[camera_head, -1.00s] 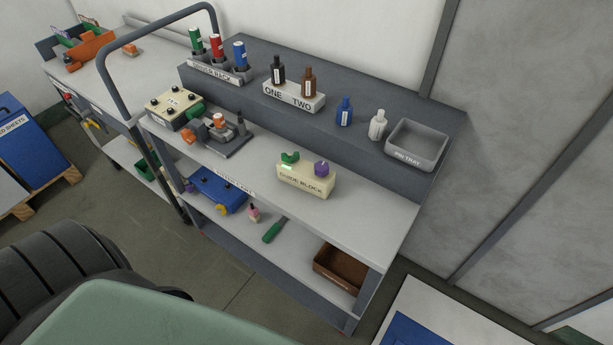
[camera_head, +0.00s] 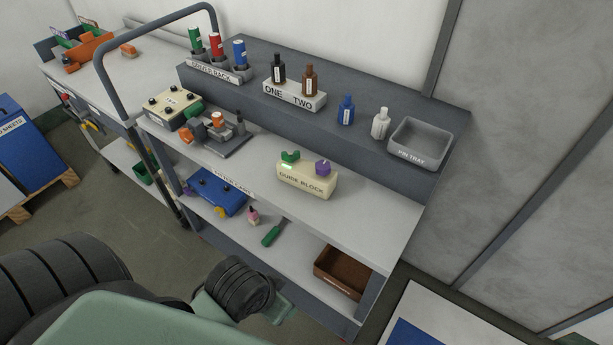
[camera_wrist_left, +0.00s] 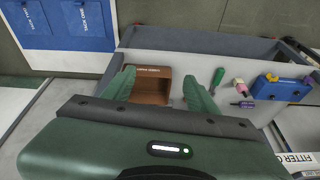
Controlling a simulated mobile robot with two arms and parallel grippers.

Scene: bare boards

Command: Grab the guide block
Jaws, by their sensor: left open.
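The guide block (camera_head: 306,186) is a cream, labelled block on the upper shelf of the grey workbench in the head view. A green piece (camera_head: 290,156) and a purple piece (camera_head: 322,167) stand on its top. In the left wrist view my left gripper (camera_wrist_left: 158,82) is open, its two green fingers apart with nothing held between them. My left arm shows at the bottom of the head view, lower than the guide block and apart from it. The guide block is not seen in the left wrist view. My right gripper is not in view.
A brown bin (camera_head: 342,272), a green-handled tool (camera_head: 272,235) and a blue case (camera_head: 216,190) are on the lower shelf. A clamp fixture (camera_head: 218,138) stands left of the block. Bottles and a pin tray (camera_head: 420,145) occupy the raised ledge behind. The shelf right of the block is clear.

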